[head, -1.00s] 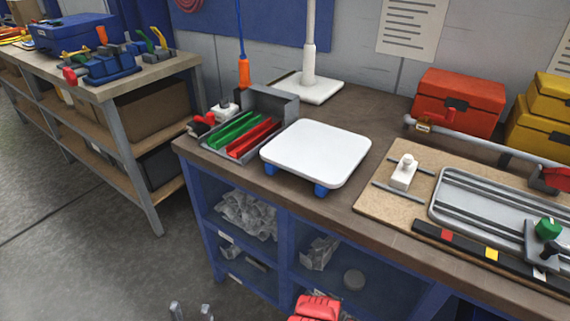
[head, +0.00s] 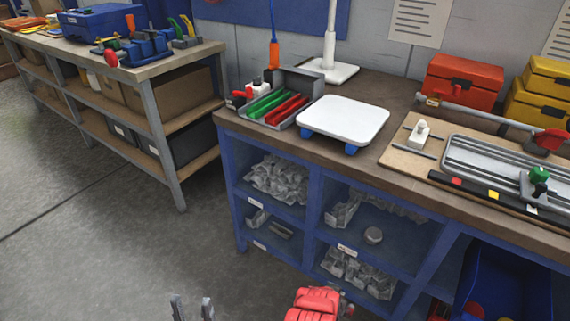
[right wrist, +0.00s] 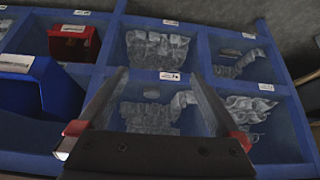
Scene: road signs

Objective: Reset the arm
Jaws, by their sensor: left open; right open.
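My left gripper (head: 192,308) shows at the bottom edge of the head view. Its two grey fingertips stand apart over the grey floor with nothing between them; the rest of that arm is out of view. My right gripper (right wrist: 157,77) shows in the right wrist view with its two long fingers spread wide and nothing held. It faces the blue shelf unit (right wrist: 199,50), whose compartments with clear plastic bags (right wrist: 157,48) lie beyond the fingers. I cannot tell the exact gap to the shelf.
The workbench (head: 400,160) carries a white square plate (head: 343,119), a grey tray (head: 316,82) with green and red strips, and red (head: 462,85) and yellow toolboxes. A blue bin (head: 505,285) sits below at right. A second bench (head: 165,66) stands left. Floor between is clear.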

